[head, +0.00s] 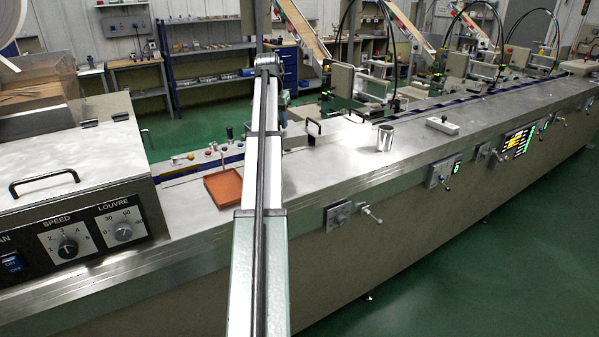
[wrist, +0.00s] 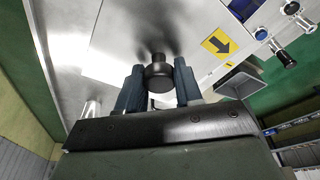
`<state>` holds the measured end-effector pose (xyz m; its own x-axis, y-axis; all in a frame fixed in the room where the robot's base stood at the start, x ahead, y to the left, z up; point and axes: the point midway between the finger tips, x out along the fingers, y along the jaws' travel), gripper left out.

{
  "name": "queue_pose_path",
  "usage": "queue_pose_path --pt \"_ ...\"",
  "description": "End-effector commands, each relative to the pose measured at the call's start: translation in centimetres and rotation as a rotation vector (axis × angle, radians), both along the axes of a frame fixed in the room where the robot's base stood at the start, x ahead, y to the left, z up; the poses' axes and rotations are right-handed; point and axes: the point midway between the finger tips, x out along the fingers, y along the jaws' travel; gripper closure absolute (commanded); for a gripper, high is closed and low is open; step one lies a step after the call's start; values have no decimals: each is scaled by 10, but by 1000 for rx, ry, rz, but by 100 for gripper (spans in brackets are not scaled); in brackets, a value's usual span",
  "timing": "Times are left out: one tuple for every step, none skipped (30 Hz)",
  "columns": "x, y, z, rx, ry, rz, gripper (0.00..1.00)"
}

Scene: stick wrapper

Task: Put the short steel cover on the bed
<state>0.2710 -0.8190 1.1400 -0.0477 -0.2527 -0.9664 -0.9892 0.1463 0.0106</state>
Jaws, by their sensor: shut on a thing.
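In the wrist view my gripper (wrist: 158,80) has its two blue-grey fingers closed on a dark round knob (wrist: 159,72). The knob stands in front of a pale, smooth metal plate (wrist: 135,35), which looks like the short steel cover. The lower part of the plate is hidden by the fingers and gripper body, and I cannot tell whether it touches the bed. In the head view my arm hides the gripper and the knob. The steel bed (head: 335,172) of the long machine runs behind and right of my arm. A pale flat plate (head: 338,139) with a dark handle shows just right of the arm.
An orange tray (head: 223,187) sits on the bed left of my arm. A steel cup (head: 385,138) and a white block (head: 442,126) stand to the right. A hood (head: 75,160) fills the left end. A yellow arrow label (wrist: 218,43) shows in the wrist view.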

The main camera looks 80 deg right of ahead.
Motion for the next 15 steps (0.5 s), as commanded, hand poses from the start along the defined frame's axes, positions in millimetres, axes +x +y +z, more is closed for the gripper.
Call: queue_pose_path --pt "-6 13 -5 -1 1 -36 100" --pt "-8 18 -7 -2 1 -60 100" --pt "-10 20 -7 -1 0 -96 100" --pt "-11 23 -8 -1 2 -119 100" --pt "-11 21 -7 0 2 -140 100" --pt "-12 22 -7 0 2 -166 100" --pt "-12 22 -7 0 2 -183 100" --pt "-12 22 -7 1 2 -196 100" --pt "-13 23 -7 2 2 -213 100" --pt "-12 23 -7 3 3 -222 100" --pt "-13 23 -8 3 3 -230 100" --pt "-13 23 -9 3 3 -238 100" --pt "-13 23 -10 4 3 -242 100" --pt "-13 23 -11 4 4 -245 100" --pt "-13 23 -15 5 4 -248 100"
